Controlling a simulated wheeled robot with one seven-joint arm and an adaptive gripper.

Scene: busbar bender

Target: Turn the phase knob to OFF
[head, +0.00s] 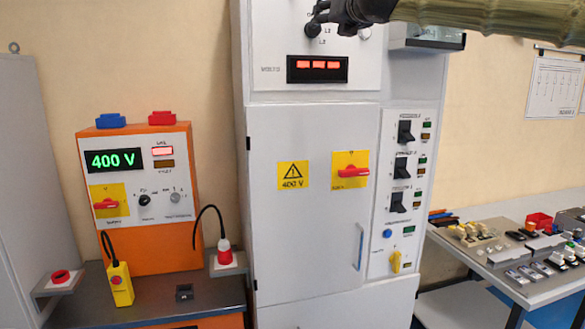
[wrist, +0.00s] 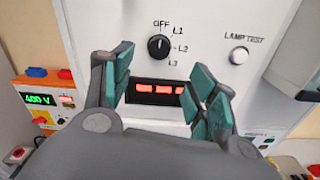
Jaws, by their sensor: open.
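The black phase knob (wrist: 158,47) is on the white upper panel of the cabinet, with OFF above it and L1, L2 and L3 down its right side. Its pointer mark is too small to read surely. In the head view the knob (head: 312,30) is partly hidden by my gripper (head: 335,12). In the wrist view my gripper (wrist: 160,68) is open, its teal-padded fingers spread to the left and right below the knob. Nothing is between them, and they look apart from the knob.
A lit red display (head: 317,69) sits below the knob. A lamp test button (wrist: 239,56) is to its right. A grey box (head: 428,37) juts out at the cabinet's upper right. An orange 400 V supply unit (head: 160,239) stands left, and a cluttered bench (head: 540,287) right.

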